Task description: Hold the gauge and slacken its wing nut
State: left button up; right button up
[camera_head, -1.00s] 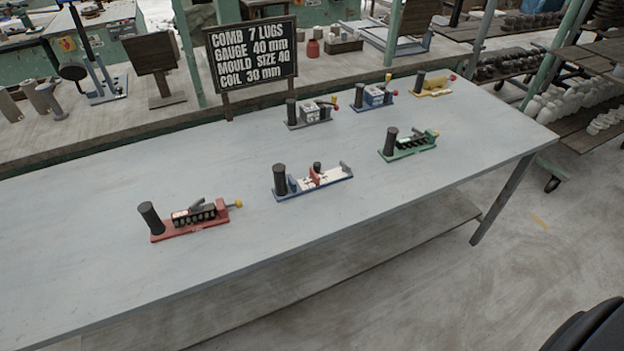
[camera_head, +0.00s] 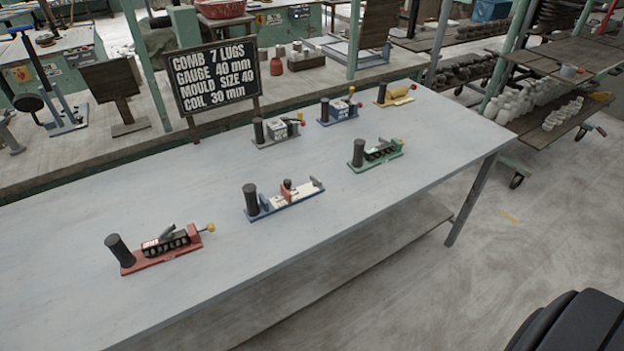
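The likely gauge (camera_head: 284,199) is a blue-based tool with a white scale-like top, a red slider and a dark upright cylinder at its left end. It lies at the middle of the grey table. A small dark knob (camera_head: 287,184) stands on the red slider; it is too small to tell whether it is the wing nut. Neither of my grippers shows in the head view.
On the grey table (camera_head: 150,310) stand a red tool (camera_head: 160,257), a green tool (camera_head: 376,155), a grey one (camera_head: 278,132), a blue one (camera_head: 339,112) and a yellow one (camera_head: 394,95). A black sign (camera_head: 217,77) stands behind. The table's front is clear.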

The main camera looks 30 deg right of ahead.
aim_at(317, 182)
jog(key=i+l, duration=0.3)
jog(key=l, duration=0.15)
jog(key=i+l, duration=0.3)
jog(key=l, duration=0.15)
jog(key=i+l, duration=0.3)
jog(key=l+z, duration=0.05)
jog(key=l, duration=0.1)
